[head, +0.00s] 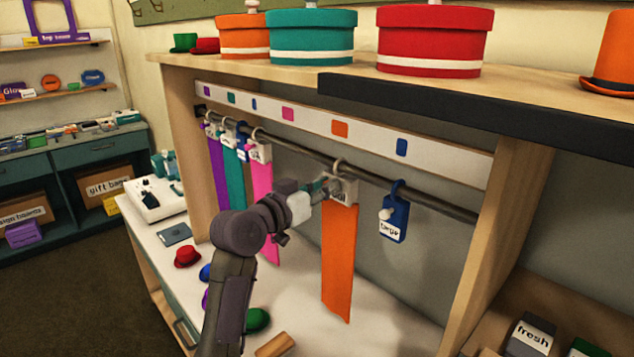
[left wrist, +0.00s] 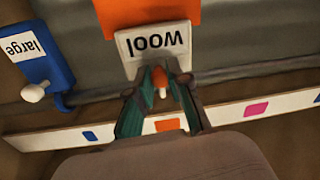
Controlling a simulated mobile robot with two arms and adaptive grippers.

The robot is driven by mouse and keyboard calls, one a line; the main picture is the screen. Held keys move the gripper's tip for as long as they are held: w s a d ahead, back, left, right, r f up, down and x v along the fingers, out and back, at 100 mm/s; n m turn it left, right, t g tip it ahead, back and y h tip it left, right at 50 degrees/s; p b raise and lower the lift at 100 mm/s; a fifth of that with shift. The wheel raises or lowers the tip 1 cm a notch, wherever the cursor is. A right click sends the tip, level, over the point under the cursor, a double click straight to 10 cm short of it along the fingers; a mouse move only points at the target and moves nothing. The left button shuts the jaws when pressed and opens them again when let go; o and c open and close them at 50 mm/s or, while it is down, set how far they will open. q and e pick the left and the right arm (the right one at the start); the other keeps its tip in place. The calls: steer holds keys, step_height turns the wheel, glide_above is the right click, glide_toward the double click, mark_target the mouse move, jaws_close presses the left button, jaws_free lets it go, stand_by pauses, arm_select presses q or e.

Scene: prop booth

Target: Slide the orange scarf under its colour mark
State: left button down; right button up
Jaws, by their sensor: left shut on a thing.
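The orange scarf (head: 338,262) hangs from the dark rail (head: 300,149) by a pale clip hanger labelled "wool" (left wrist: 152,43). My left gripper (head: 328,188) is shut on the knob of that hanger; in the left wrist view its fingers (left wrist: 160,80) close around a small orange-red knob. The orange colour mark (head: 340,128) is on the white strip above the rail. In the left wrist view this mark (left wrist: 168,125) is roughly in line with the hanger, slightly to its right. The scarf's lower end hangs free above the counter. My right gripper is not in view.
A blue "large" tag (head: 394,218) hangs right of the scarf, apart from it. Left on the rail hang a pink scarf (head: 262,185), a teal scarf (head: 234,178) and a purple scarf (head: 216,168), crowded together. Small hats, including a red one (head: 187,256), lie on the counter below.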

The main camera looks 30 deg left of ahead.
arm_select(q)
steer(key=c, duration=1.1)
jaws_free()
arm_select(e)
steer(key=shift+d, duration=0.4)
arm_select(q)
steer(key=v, duration=1.2)
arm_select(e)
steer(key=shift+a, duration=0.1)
arm_select(q)
steer(key=shift+f, duration=0.15)
